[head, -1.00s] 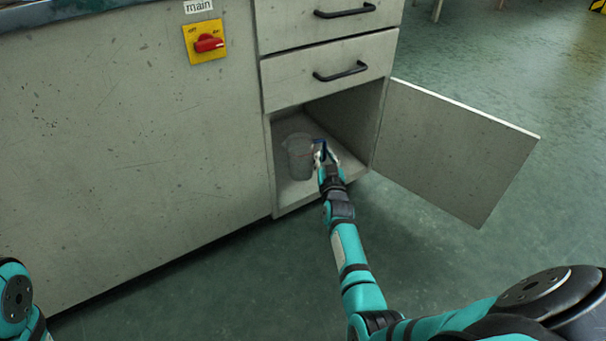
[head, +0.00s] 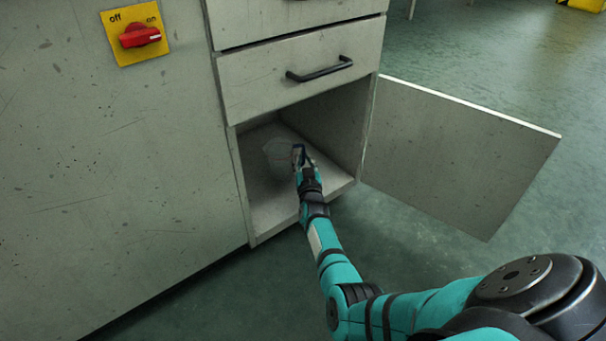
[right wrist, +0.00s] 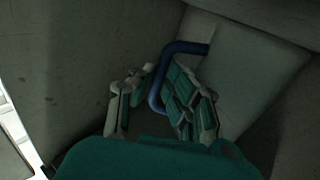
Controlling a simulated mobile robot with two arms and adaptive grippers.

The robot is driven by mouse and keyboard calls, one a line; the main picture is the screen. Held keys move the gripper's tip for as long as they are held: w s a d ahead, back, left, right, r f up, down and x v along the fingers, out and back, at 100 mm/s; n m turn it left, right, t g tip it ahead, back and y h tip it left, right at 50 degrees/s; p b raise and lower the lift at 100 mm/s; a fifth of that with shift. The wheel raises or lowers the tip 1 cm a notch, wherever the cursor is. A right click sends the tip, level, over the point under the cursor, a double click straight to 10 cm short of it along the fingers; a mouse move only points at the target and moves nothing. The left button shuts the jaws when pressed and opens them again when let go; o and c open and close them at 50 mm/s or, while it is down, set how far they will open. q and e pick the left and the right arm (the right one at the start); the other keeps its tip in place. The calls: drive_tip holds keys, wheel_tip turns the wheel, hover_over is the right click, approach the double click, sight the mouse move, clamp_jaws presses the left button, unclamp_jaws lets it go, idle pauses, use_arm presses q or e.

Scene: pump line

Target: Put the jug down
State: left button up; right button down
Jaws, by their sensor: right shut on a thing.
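The jug (head: 279,154) is pale and see-through and stands inside the open lower compartment (head: 270,200) of the cabinet. It looks upright; whether its base touches the compartment floor I cannot tell. My right gripper (head: 299,158) reaches into the compartment from the front and is shut on the jug's handle. In the right wrist view the blue handle (right wrist: 158,90) lies between the fingers of my gripper (right wrist: 150,95), with the pale jug body (right wrist: 245,75) beyond it. My left gripper is not in view.
The cabinet door (head: 455,150) stands open to the right of the compartment. A closed drawer (head: 300,80) with a black handle is just above. A yellow switch plate with a red knob (head: 140,36) is on the panel at left. The compartment floor in front is bare.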

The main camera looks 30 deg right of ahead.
wheel_tip(320, 180, down, 4)
drive_tip(key=b, duration=0.2)
drive_tip(key=shift+r+b, duration=0.15)
drive_tip(key=shift+b, duration=0.15)
drive_tip(key=shift+r, duration=0.2)
drive_tip(key=shift+f, duration=0.2)
drive_tip(key=c, duration=1.4)
unclamp_jaws()
drive_tip(key=shift+r, duration=0.2)
